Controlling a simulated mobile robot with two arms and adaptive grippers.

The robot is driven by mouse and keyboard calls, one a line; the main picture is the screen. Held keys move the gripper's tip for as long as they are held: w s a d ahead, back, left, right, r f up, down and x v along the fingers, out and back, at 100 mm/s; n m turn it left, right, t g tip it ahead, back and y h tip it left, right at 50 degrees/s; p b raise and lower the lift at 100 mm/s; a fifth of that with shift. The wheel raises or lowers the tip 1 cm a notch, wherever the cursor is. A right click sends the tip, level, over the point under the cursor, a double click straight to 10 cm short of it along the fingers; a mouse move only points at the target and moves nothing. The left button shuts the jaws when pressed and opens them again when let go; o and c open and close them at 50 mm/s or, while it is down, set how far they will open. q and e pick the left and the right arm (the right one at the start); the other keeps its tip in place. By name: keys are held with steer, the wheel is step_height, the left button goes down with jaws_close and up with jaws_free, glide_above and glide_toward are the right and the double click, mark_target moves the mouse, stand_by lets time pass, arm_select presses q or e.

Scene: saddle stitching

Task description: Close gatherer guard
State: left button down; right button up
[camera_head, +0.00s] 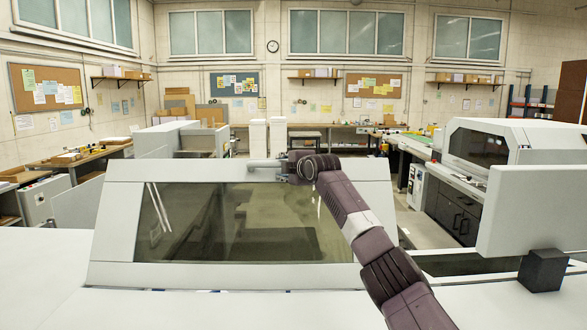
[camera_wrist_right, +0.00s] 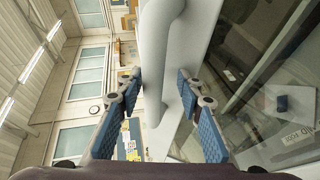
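The gatherer guard (camera_head: 120,225) is a white framed panel with a large dark see-through window, and it stands tilted in front of me in the head view. A grey bar handle (camera_head: 263,169) runs along its top edge. My right gripper (camera_head: 284,167) is at the right part of this handle, its fingers small and partly hidden by the wrist. In the right wrist view, the two blue-padded fingers (camera_wrist_right: 160,97) are spread apart. The handle (camera_wrist_right: 163,65) lies between them, with visible gaps on both sides. My left gripper is not in view.
A white panel (camera_head: 530,205) with a dark block (camera_head: 542,270) stands at the right. White machine surfaces (camera_head: 45,265) fill the foreground. A white machine with a dark window (camera_head: 480,148) stands behind at the right. Workbenches line the back wall.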

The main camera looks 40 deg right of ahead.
steer(key=v, duration=0.9)
steer(key=shift+s, duration=0.25)
steer(key=shift+a, duration=0.1)
steer(key=f+b+v, duration=0.1)
steer(key=b+v, duration=0.3)
steer(key=v, duration=0.4)
steer(key=shift+s+r, duration=0.2)
steer(key=shift+s, duration=0.1)
stand_by(0.6)
